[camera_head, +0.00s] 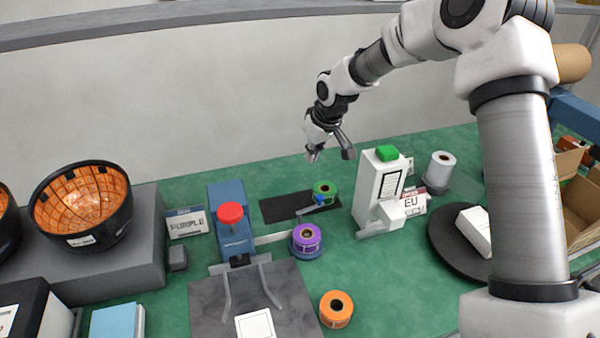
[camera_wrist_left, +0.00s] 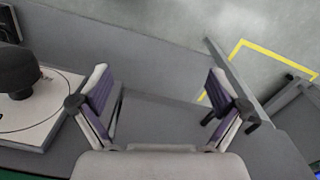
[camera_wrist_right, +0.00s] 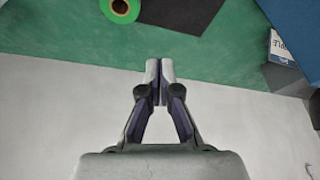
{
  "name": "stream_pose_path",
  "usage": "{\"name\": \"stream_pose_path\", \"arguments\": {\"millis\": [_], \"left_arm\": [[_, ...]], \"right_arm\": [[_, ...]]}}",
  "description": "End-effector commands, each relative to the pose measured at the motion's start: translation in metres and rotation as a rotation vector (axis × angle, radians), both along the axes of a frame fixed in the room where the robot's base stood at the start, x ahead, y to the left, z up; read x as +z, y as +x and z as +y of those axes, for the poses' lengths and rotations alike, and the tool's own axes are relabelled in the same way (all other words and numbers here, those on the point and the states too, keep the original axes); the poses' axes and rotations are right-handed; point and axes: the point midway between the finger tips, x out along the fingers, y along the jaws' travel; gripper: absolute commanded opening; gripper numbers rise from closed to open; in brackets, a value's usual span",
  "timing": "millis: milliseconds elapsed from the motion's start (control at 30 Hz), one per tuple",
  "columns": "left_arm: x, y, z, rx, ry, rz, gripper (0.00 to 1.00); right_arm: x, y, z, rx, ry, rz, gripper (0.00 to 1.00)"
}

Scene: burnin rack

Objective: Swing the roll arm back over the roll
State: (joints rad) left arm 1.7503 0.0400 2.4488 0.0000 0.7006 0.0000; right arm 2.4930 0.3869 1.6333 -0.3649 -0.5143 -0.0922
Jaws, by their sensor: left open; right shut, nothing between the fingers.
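A thin grey arm with a blue knob (camera_head: 318,200), which looks like the roll arm, lies low beside the green roll (camera_head: 325,187) at the black mat. Whether it crosses over any roll is too small to tell. The purple roll (camera_head: 306,238) sits just in front, beside the blue press with a red knob. My right gripper (camera_head: 330,150) hangs above and behind the green roll, apart from it. In the right wrist view (camera_wrist_right: 160,68) its fingertips meet with nothing between them. My left gripper (camera_wrist_left: 159,92) is open and empty, seen only in its own wrist view.
A white device with a green button (camera_head: 387,153) stands right of the green roll. A blue press with a red knob (camera_head: 230,214) stands left. An orange roll (camera_head: 336,309) lies in front, a white roll (camera_head: 440,168) behind right. A black mat (camera_head: 280,208) lies behind the purple roll.

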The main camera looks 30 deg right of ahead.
Motion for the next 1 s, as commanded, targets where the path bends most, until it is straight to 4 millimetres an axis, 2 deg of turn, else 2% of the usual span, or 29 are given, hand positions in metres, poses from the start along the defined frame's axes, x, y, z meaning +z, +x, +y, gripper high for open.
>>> {"name": "stream_pose_path", "arguments": {"millis": [367, 533, 867, 900, 1000], "left_arm": [[0.002, -0.001, 0.0, 0.0, 0.0, 0.003, 0.98], [0.006, -0.001, 0.0, 0.0, 0.0, 0.002, 0.98], [0.014, -0.001, 0.0, 0.0, 0.0, 0.002, 0.98], [0.021, -0.001, 0.0, 0.0, 0.0, 0.003, 0.98], [0.026, 0.0, 0.0, 0.0, 0.0, 0.002, 0.98]], "right_arm": [[-0.005, 0.002, 0.0, 0.0, 0.0, 0.002, 0.0], [-0.03, 0.01, 0.001, 0.0, 0.0, 0.003, 0.0], [-0.098, 0.033, 0.003, -0.001, -0.001, 0.003, 0.0], [-0.092, 0.022, 0.002, -0.001, 0.001, 0.003, 0.0], [-0.095, 0.006, 0.0, 0.0, 0.001, 0.002, 0.0]]}}
